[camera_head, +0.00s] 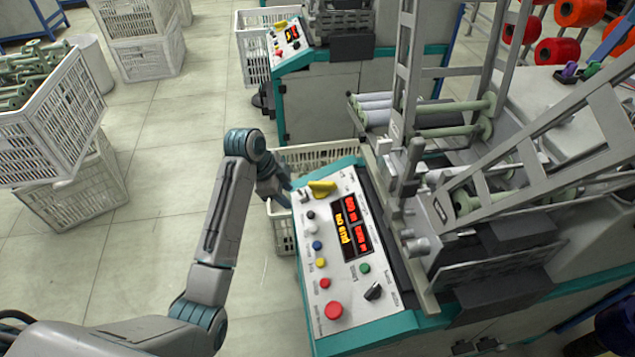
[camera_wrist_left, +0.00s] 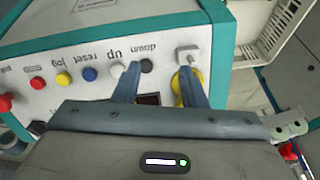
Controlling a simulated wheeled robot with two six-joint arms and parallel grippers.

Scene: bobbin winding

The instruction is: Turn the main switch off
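The control panel (camera_head: 345,310) is a white sloped face with a teal frame. At its far end are a yellow handle (camera_head: 322,187) and a small pale grey switch (camera_head: 304,196); a black rotary knob (camera_head: 374,291) is at the near end. I cannot read which is labelled main switch. My left gripper (camera_head: 282,188) is at the panel's far left edge. In the left wrist view its fingers (camera_wrist_left: 160,72) are apart with nothing between them. The right finger is just below the grey switch (camera_wrist_left: 188,53) and partly hides the yellow handle (camera_wrist_left: 178,90). My right gripper is out of view.
A red mushroom button (camera_head: 334,310), several coloured buttons and a lit red display (camera_head: 351,228) share the panel. A white crate (camera_head: 315,155) stands behind my gripper. The machine's metal frame (camera_head: 410,160) rises right of the panel.

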